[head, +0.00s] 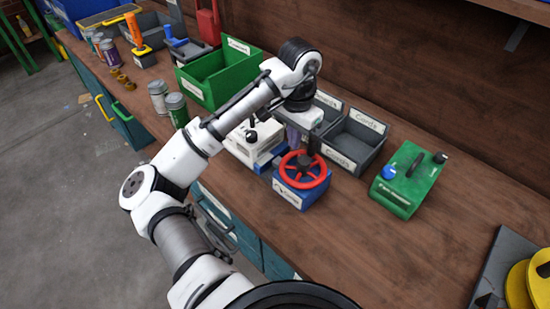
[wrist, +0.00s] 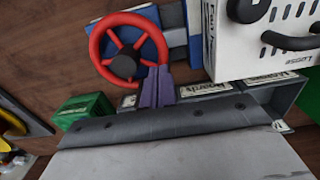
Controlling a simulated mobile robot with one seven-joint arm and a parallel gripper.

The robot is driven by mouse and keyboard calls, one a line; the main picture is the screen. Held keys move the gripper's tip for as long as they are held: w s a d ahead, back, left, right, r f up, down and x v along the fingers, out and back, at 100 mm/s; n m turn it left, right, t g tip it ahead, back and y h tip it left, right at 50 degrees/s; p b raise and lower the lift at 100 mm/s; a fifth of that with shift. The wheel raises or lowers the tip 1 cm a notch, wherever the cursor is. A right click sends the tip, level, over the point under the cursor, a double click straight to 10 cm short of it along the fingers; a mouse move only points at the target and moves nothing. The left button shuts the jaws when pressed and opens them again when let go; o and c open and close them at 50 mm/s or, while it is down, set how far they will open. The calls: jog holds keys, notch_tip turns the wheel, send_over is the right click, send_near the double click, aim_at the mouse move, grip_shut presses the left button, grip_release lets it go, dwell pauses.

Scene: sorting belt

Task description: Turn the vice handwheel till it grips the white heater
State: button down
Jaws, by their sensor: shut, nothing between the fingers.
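The red handwheel (head: 283,174) has a dark hub and sits on the blue vice (head: 287,194) on the bench. It also shows in the wrist view (wrist: 96,45). The white heater (head: 243,149), with a black knob and handle, stands left of the wheel in the head view and right of it in the wrist view (wrist: 232,55). I cannot tell whether the jaws touch it. My gripper (wrist: 158,72) is shut and empty, its purple fingers at the wheel's rim. Contact is unclear. In the head view my wrist partly hides the heater and vice.
Grey bins (head: 351,145) stand behind the vice, and a green box (head: 218,78) at the back left. A green device with a blue knob (head: 408,184) sits to the right. Cans (head: 176,108) stand on the left. The bench front right of the vice is clear.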

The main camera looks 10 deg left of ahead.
notch_tip(320, 180, up, 9)
jog(key=p, duration=0.7)
jog(key=shift+p, duration=0.4)
